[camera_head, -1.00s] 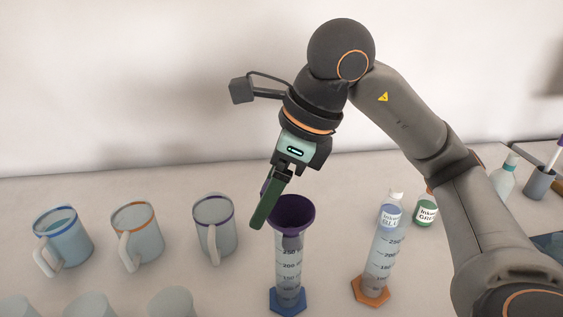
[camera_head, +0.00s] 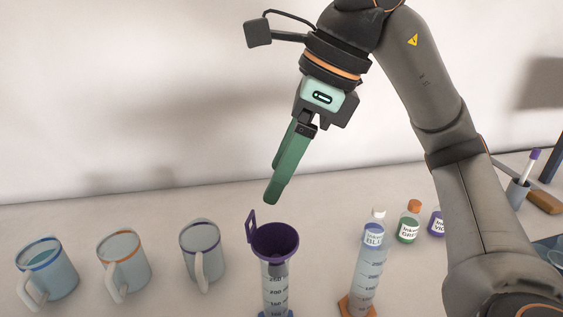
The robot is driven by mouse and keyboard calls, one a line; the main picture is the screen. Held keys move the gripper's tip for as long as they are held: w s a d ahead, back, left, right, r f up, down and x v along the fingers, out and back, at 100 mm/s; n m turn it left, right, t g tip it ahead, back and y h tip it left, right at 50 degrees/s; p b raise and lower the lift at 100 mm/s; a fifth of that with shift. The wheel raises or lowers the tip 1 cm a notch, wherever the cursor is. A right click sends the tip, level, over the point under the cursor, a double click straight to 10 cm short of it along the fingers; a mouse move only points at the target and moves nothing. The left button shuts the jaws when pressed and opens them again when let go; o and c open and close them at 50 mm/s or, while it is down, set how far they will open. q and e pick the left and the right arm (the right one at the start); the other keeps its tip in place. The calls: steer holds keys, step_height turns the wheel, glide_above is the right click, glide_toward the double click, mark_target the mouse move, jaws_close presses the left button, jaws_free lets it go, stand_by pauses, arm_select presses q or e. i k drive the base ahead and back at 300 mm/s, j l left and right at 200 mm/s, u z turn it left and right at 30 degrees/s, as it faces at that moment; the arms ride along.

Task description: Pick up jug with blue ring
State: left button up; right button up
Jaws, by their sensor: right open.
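The jug with the blue ring (camera_head: 50,272) stands upright at the far left of the table, its white handle toward the front left. Its rim carries a blue band, and some bluish liquid seems to show inside. My right gripper (camera_head: 272,190) is up in the air above and behind the purple funnel (camera_head: 275,240), well to the right of the blue-ringed jug. Its green fingers point down and to the left with nothing between them. My left gripper does not show.
A jug with an orange ring (camera_head: 124,264) and one with a purple ring (camera_head: 203,253) stand between. The funnel sits in a graduated cylinder (camera_head: 276,285); another cylinder (camera_head: 368,275) stands on an orange base. Ink bottles, including a green one (camera_head: 409,225), stand at the right.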

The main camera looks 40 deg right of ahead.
mark_target(43, 262)
steer(key=k, duration=1)
